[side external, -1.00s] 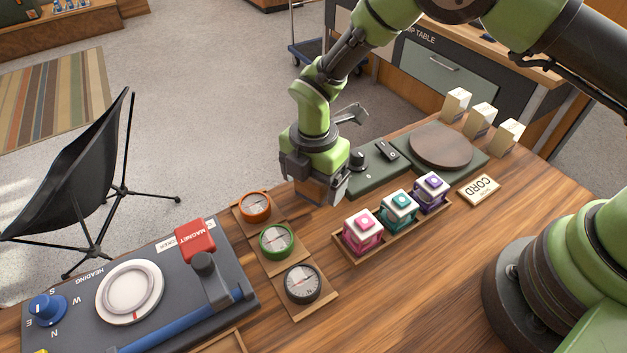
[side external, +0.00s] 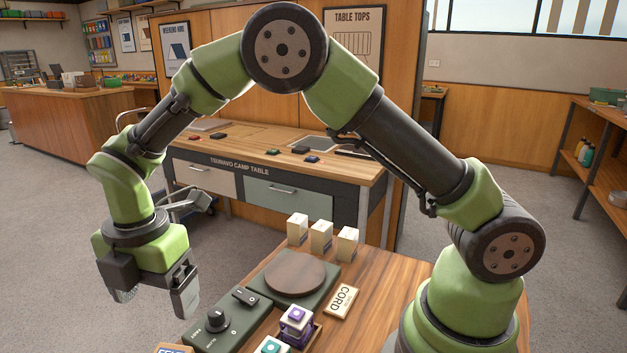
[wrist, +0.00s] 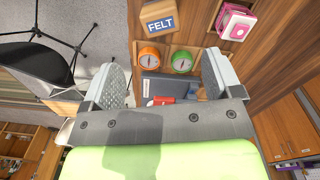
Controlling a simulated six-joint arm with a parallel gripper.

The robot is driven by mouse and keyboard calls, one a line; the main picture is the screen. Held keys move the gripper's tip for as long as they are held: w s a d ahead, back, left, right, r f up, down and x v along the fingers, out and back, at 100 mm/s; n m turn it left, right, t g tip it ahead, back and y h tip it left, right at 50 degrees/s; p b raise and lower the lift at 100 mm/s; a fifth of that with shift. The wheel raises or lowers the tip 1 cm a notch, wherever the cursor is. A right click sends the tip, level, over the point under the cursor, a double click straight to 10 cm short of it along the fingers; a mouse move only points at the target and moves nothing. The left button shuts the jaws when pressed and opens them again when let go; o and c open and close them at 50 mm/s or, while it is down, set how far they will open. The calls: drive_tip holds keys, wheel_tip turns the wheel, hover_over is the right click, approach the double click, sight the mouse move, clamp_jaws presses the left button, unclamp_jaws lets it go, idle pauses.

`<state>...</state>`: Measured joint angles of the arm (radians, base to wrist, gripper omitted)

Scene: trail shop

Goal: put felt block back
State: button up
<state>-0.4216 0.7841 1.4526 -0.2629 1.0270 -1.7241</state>
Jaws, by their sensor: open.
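The felt block (wrist: 158,20) is a tan block with a blue and white FELT label. In the wrist view it sits at the top on the wooden table, next to the orange compass (wrist: 149,56). Its top edge (side external: 174,349) just shows at the bottom of the side view; the rest is cut off. My gripper (side external: 156,300) hangs left of the table, fingers down. In the wrist view its two grey fingers (wrist: 164,82) are wide apart with nothing held, and the felt block is clear of them.
A green compass (wrist: 181,62) and a pink-topped lantern-like block (wrist: 236,22) are near the felt block. The side view shows a green panel with a knob (side external: 217,322), a round wooden disc (side external: 295,273), a CORD block (side external: 342,300), a purple-topped block (side external: 296,325) and several pale boxes (side external: 321,237).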

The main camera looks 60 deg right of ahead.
drive_tip(key=s+d+r+m+t+y, duration=0.1)
drive_tip(key=s+d+r+m, duration=0.15)
drive_tip(key=r+m, duration=0.2)
drive_tip(key=s+d+r+m+t, duration=0.1)
drive_tip(key=d+r+m, duration=0.2)
drive_tip(key=r, duration=0.3)
drive_tip(key=s+d+r+m+t, duration=0.2)
drive_tip(key=s+d+r+m, duration=0.1)
drive_tip(key=s+m, duration=0.5)
drive_tip(key=s+d+r+m+t, duration=0.3)
drive_tip(key=s+d+m, duration=0.1)
drive_tip(key=s+m, duration=0.4)
drive_tip(key=shift+s+d+r+m+y, duration=0.2)
drive_tip(key=shift+s+m+y, duration=0.15)
drive_tip(key=shift+m, duration=0.7)
